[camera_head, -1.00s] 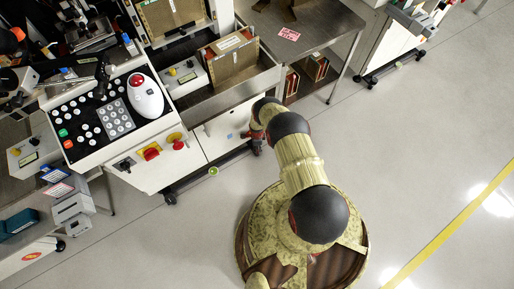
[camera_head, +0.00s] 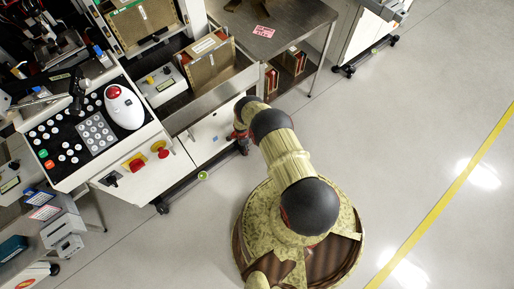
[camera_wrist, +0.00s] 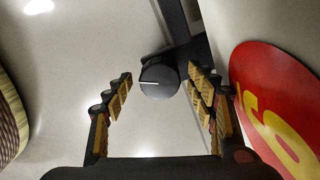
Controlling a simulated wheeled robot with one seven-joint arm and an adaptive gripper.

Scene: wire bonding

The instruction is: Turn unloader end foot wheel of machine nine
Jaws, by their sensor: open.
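In the wrist view a dark grey round foot wheel (camera_wrist: 158,80) with a white line across it lies between and just beyond my fingertips. A dark bracket or leg runs behind it. My gripper (camera_wrist: 160,74) is open, with one ridged finger on each side of the wheel. I see a gap on both sides and no clear contact. In the head view my gripper (camera_head: 243,138) is low beside the right end of the white machine (camera_head: 209,135). The wheel is hidden there by my arm.
In the wrist view a red round sign (camera_wrist: 262,85) with yellow characters is close to my right finger. In the head view a steel table (camera_head: 290,22) stands right of the machine. A yellow-green ring (camera_head: 203,176) and a caster (camera_head: 162,207) are at its base. Floor at right is clear.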

